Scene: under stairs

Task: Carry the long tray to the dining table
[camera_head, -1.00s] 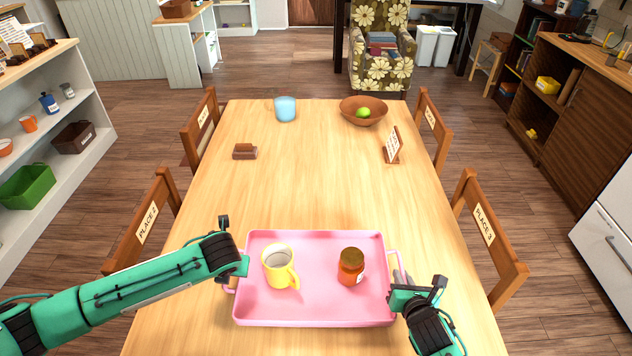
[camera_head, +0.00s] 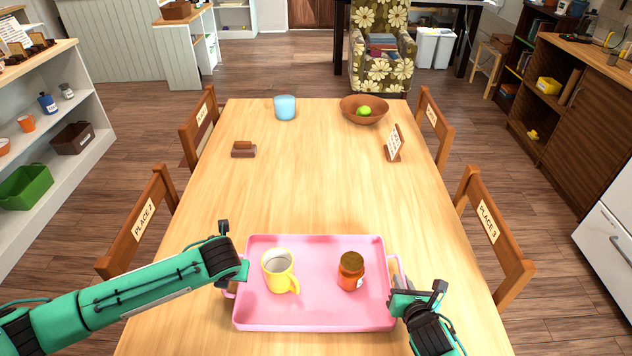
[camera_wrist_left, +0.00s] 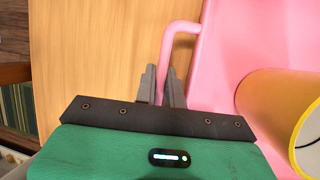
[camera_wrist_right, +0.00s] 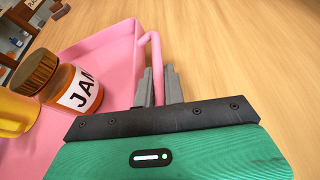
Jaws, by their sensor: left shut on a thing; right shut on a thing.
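The long pink tray (camera_head: 320,312) is level over the near end of the wooden dining table (camera_head: 300,190). I cannot tell whether it touches the tabletop. A yellow mug (camera_head: 278,272) stands on its left half and an orange jam jar (camera_head: 351,272) with a brown lid on its right half, both upright. My left gripper (camera_wrist_left: 162,86) is shut on the tray's left handle (camera_wrist_left: 176,38). My right gripper (camera_wrist_right: 158,86) is shut on the right handle (camera_wrist_right: 155,50). In the head view the left gripper's fingertips are mostly hidden by the arm.
A blue cup (camera_head: 285,107), a wooden bowl (camera_head: 364,110) with a green fruit, a small brown block (camera_head: 244,150) and a standing sign (camera_head: 394,143) are on the table's far part. Chairs line both sides, including Place 2 (camera_head: 143,220) and Place 3 (camera_head: 488,222). The table's middle is clear.

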